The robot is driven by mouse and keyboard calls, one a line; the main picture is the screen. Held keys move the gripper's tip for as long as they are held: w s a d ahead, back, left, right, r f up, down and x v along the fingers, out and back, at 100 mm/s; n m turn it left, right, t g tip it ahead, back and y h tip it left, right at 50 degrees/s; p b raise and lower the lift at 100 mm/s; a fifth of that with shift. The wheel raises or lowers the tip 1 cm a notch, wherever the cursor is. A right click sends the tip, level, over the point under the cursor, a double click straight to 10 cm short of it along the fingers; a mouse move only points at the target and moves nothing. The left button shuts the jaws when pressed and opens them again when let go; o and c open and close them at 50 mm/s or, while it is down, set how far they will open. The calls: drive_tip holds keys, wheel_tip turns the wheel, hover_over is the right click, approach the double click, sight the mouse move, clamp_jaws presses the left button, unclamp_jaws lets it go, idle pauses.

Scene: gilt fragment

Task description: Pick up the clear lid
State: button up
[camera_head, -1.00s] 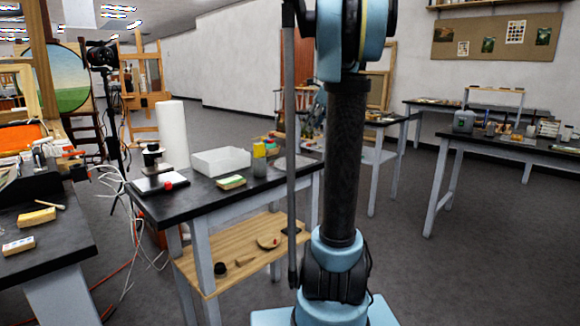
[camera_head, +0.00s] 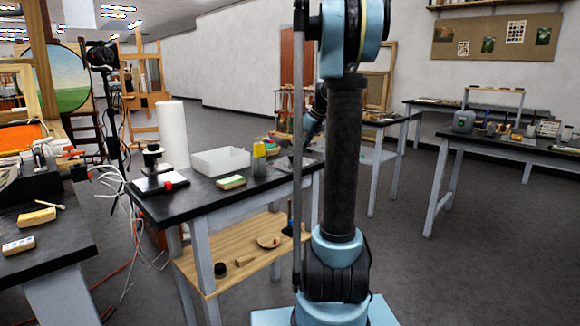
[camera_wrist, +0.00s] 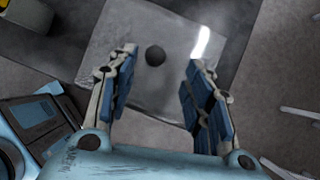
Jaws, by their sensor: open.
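The clear lid shows in the wrist view as a see-through square sheet (camera_wrist: 180,38) with a bright glare streak and a round dark knob (camera_wrist: 155,56) near its middle. My gripper (camera_wrist: 162,62) is open in the wrist view. Its two blue-padded fingers overlap the lid in the picture, one on each side of the knob. Nothing is held between them. How far the fingertips are from the knob is hard to tell. In the head view my arm's column hides part of the table's right end, and I cannot make out the gripper clearly there.
In the head view the black-topped table (camera_head: 215,197) carries a white tray (camera_head: 220,161), a paper roll (camera_head: 172,135), a yellow-topped container (camera_head: 259,158) and a green-and-yellow sponge (camera_head: 231,182). A wooden shelf (camera_head: 235,258) is below. Open floor lies to the right.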

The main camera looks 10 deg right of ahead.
sight(292, 156)
drive_tip(key=shift+a+x, duration=0.15)
drive_tip(key=shift+x, duration=1.1)
drive_tip(key=shift+a+x, duration=0.15)
drive_tip(key=shift+x, duration=1.15)
drive_tip(key=shift+s, duration=0.25)
drive_tip(key=shift+r, duration=0.1)
clamp_jaws()
